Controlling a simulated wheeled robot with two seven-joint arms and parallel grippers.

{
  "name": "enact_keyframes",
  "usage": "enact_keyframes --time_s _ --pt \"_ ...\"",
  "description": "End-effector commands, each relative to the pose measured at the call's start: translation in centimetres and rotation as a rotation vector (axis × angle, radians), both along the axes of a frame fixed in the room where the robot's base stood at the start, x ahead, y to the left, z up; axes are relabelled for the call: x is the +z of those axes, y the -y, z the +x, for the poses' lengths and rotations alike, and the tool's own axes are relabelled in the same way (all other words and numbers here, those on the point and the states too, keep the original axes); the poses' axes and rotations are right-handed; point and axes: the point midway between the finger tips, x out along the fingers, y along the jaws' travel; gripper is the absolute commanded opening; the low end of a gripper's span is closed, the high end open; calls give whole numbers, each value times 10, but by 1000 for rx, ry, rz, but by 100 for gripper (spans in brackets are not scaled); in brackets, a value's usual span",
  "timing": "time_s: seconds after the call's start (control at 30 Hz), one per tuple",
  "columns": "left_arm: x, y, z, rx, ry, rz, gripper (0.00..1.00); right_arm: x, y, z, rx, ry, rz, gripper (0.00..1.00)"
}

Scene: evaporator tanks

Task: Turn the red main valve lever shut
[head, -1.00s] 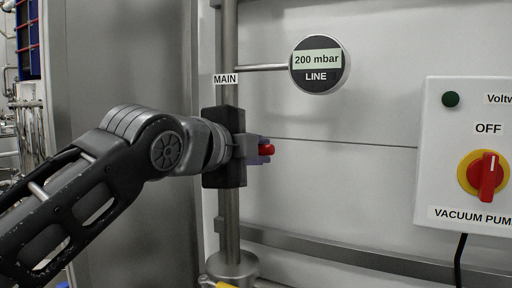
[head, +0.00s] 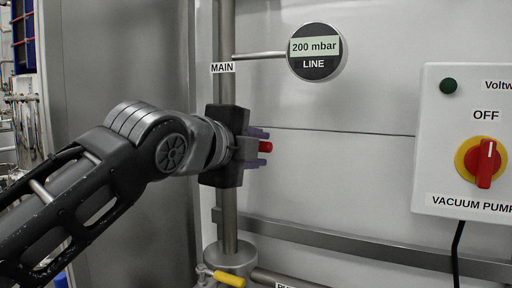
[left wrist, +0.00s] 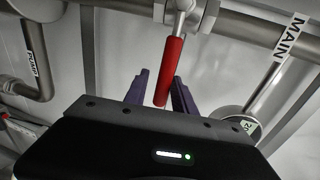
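The red main valve lever (left wrist: 170,68) shows in the left wrist view, where its rod joins a valve on the pipe (left wrist: 250,25) and it points across that pipe. In the head view only its red tip (head: 265,147) shows; my gripper hides the rest and the valve. My left gripper (left wrist: 160,95) has its two purple fingers spread, one on each side of the lever's end, with gaps visible. In the head view the left gripper (head: 263,147) lies in front of the vertical pipe, below the MAIN label (head: 222,68). My right gripper is not in view.
A round gauge (head: 315,50) reading 200 mbar sticks out above right. A white vacuum pump box (head: 437,140) with a red and yellow switch (head: 484,163) is at the right. A yellow lever (head: 229,279) is below. The wall between gripper and box is clear.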

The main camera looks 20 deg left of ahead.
Motion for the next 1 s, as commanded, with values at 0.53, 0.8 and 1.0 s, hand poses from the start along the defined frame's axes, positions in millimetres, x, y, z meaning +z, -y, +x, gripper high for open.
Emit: enact_keyframes --time_s 0.53,0.8,1.0 --pt "5 -3 -17 1 7 -3 39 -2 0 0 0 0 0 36" --pt "13 -9 -59 1 7 -3 39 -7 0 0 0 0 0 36" --pt "16 -11 -76 0 3 -1 39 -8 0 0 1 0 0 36"
